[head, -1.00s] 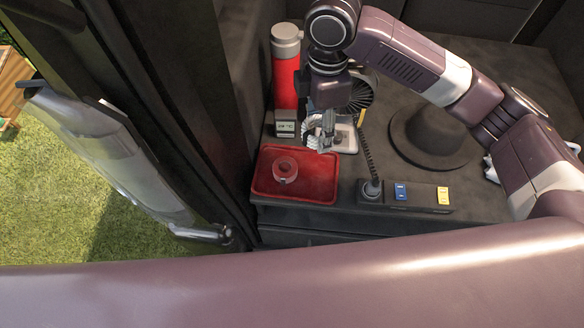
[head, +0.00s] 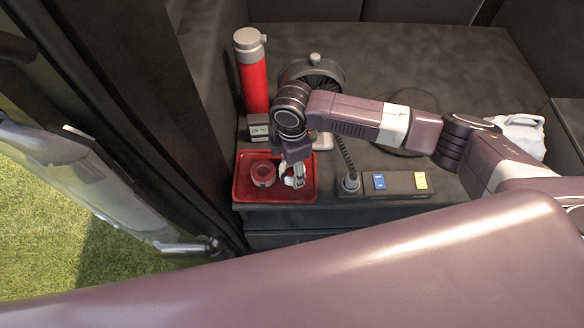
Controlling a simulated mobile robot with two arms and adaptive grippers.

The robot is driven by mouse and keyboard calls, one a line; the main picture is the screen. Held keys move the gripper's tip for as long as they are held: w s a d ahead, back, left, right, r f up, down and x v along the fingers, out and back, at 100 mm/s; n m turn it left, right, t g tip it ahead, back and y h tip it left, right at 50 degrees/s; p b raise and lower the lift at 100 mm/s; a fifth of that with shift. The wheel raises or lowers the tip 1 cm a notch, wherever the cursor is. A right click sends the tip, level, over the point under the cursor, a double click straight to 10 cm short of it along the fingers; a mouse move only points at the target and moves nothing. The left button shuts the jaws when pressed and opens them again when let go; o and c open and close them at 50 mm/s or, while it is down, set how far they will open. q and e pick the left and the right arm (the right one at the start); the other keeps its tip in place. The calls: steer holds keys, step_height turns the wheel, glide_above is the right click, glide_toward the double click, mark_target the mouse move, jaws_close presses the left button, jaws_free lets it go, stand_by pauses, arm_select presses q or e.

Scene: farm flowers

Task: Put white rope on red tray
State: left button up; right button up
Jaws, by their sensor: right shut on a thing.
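The red tray (head: 245,194) lies at the left front of the dark counter in the head view. A red tape roll (head: 262,174) stands in its left half. My right gripper (head: 293,180) points down over the right half of the tray. It is shut on the white rope (head: 284,172), which is small and partly hidden by the fingers. I cannot tell whether the rope touches the tray floor. My left gripper is not in view.
A red flask (head: 252,80) and a small digital display (head: 258,128) stand behind the tray. A dark fan (head: 318,72) is behind my wrist. A power strip (head: 395,183) lies right of the tray. A white container (head: 522,132) is at the far right.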

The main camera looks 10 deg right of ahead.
mark_target(292, 168)
steer(key=shift+f, duration=0.3)
steer(key=shift+f, duration=0.15)
steer(key=o, duration=1.3)
step_height(292, 168, up, 12)
steer(key=shift+r, duration=0.2)
